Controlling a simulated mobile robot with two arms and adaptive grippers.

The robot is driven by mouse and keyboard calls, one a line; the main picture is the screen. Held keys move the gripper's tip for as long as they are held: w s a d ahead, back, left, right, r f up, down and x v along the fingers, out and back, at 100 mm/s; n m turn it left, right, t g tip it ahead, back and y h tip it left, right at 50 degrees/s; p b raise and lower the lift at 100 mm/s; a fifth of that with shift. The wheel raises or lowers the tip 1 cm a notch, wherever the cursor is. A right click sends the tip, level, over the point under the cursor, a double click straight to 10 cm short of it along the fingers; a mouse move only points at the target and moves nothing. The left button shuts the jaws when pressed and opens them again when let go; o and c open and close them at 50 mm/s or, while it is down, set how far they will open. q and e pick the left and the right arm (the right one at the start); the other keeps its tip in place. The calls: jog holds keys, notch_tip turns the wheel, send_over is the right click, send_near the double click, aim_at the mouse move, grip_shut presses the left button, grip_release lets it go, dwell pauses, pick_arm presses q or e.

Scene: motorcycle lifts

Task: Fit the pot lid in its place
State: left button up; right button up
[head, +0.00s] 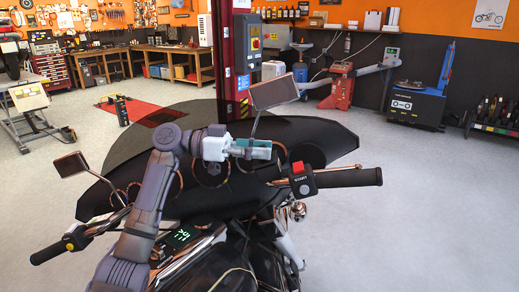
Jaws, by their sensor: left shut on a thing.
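My left gripper (266,148) reaches in over the motorcycle's dash, in front of the dark windscreen. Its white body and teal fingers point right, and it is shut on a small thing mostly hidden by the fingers. I cannot tell from this view whether that thing is the pot lid. No other lid or open pot can be made out clearly. The right handlebar (348,178) carries a dark switch housing (303,185) with a red top and START lettering, right of and below the gripper. My right gripper is not in view.
The right mirror (274,92) stands on its stalk close above the gripper. The windscreen (200,127) lies behind it, and the lit display (182,237) below. The left mirror (70,164) and left handlebar grip (49,252) are to the left. Grey floor right of the motorcycle is clear.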

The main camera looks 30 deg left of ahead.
pick_arm(q)
jog(key=o, duration=1.2)
jog(key=v, duration=1.2)
jog(key=shift+r, duration=0.1)
